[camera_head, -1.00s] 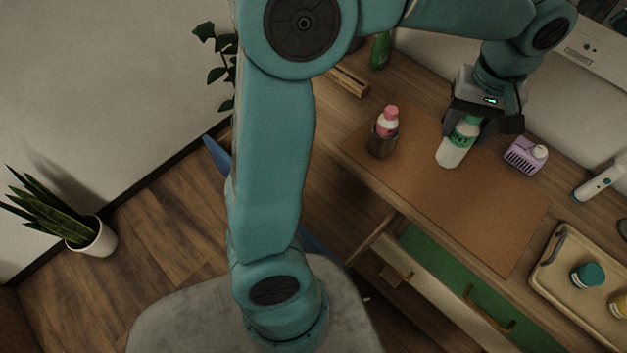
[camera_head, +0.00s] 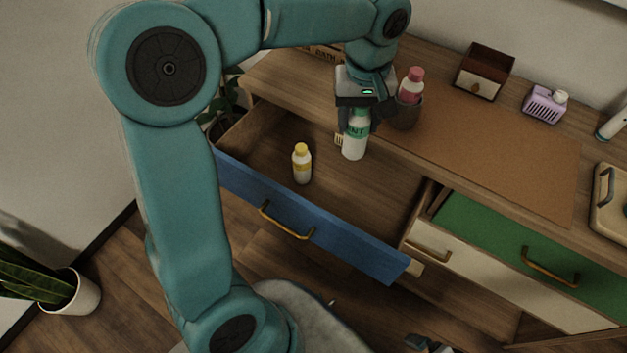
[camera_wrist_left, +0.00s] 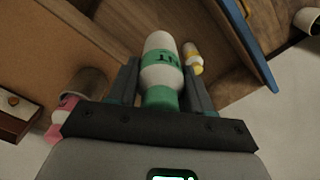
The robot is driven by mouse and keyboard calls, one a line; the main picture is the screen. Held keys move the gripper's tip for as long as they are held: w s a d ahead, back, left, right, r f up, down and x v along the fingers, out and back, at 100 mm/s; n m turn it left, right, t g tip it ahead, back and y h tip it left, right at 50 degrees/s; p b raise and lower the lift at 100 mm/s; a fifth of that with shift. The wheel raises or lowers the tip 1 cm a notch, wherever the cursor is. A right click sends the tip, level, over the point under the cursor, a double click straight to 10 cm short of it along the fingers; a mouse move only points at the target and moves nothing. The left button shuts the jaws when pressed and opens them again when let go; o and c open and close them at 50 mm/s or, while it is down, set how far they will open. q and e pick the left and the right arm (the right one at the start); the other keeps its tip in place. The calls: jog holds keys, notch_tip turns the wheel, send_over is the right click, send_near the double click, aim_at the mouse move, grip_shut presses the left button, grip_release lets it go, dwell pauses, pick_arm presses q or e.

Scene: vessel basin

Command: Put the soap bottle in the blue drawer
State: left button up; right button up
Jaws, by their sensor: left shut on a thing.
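My left gripper (camera_head: 357,108) is shut on a white bottle with a green label and green top (camera_head: 354,141), the soap bottle. It holds the bottle roughly upright over the back right of the open blue drawer (camera_head: 315,225). I cannot tell whether its base touches the drawer floor. The bottle also shows between the fingers in the left wrist view (camera_wrist_left: 160,72). A small white bottle with a yellow cap (camera_head: 302,165) stands inside the drawer, left of the held bottle. At the bottom edge a small dark piece, likely my right gripper (camera_head: 430,344), is mostly cut off.
A pink-capped bottle (camera_head: 411,84) stands in a brown cup (camera_head: 405,113) on the counter, close right of my left gripper. A small brown box (camera_head: 485,72) and a purple dispenser (camera_head: 545,104) stand farther right. The green drawer (camera_head: 500,240) is slightly open. Bare drawer floor surrounds the yellow-capped bottle.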

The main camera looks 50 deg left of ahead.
pick_arm(q)
jog(key=shift+d+f+b, duration=0.25)
jog(key=shift+f+b, duration=0.2)
jog(key=shift+f, duration=0.5)
jog(key=f+b, duration=0.1)
jog(key=f, duration=1.2)
jog(key=f+b, duration=0.1)
jog(key=f, duration=0.6)
jog(key=shift+w+b, duration=0.25)
jog(key=shift+b, duration=0.05)
pick_arm(e)
notch_tip(320, 180, down, 5)
jog(key=shift+w+r, duration=0.1)
jog(key=shift+r, duration=0.1)
pick_arm(q)
jog(key=shift+f, duration=0.2)
jog(key=o, duration=1.2)
pick_arm(e)
jog(key=shift+f, duration=0.15)
pick_arm(q)
jog(key=shift+r, duration=0.15)
